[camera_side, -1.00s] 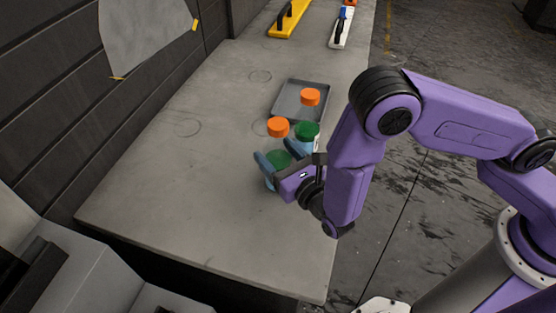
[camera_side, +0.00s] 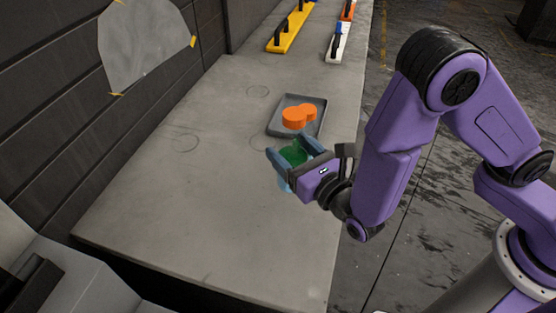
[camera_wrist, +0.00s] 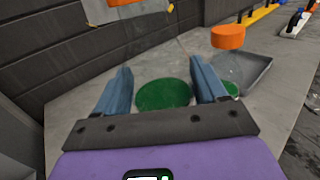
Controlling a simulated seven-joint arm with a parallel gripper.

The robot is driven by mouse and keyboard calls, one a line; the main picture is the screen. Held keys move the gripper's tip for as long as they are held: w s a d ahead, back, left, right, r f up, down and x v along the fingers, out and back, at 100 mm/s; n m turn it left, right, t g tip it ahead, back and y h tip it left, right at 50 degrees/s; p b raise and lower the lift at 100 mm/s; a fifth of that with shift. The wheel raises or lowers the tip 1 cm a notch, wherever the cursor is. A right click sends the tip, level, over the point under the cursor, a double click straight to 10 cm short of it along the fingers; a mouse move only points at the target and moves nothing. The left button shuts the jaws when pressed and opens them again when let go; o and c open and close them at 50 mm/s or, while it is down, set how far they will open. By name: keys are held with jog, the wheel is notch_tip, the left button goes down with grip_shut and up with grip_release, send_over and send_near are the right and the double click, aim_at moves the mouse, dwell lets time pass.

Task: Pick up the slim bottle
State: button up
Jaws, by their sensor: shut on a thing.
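My gripper (camera_side: 292,162) is shut on a green-capped bottle (camera_side: 293,154), with a finger on each side. Some of its pale blue body shows below the fingers. In the wrist view, its wide green cap (camera_wrist: 163,94) sits between the fingers. I cannot tell whether its base touches the bench or whether it is slimmer than the others. Another green cap (camera_side: 312,145) is just behind, mostly hidden by my gripper; part of it shows beside the right finger in the wrist view (camera_wrist: 231,89).
A grey tray (camera_side: 283,127) lies beyond my gripper on the grey bench (camera_side: 170,210). A yellow tool (camera_side: 287,38) and a white tool (camera_side: 333,48) lie at the far end. The bench's left and near parts are clear.

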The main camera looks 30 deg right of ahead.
jog(key=shift+s+d+r, duration=2.75)
jog(key=shift+s+d, duration=0.2)
jog(key=shift+s, duration=1.2)
jog(key=w+d+r+m+h, duration=0.1)
jog(key=w+d+m+h, duration=0.15)
jog(key=w+d, duration=0.6)
jog(key=w+d+r+m+h, duration=0.15)
jog(key=w+d+h, duration=0.25)
jog(key=d, duration=0.9)
notch_tip(320, 180, up, 8)
notch_tip(320, 180, down, 8)
jog(key=shift+d+f+g, duration=0.15)
jog(key=shift+d+g, duration=0.05)
jog(key=shift+g, duration=0.2)
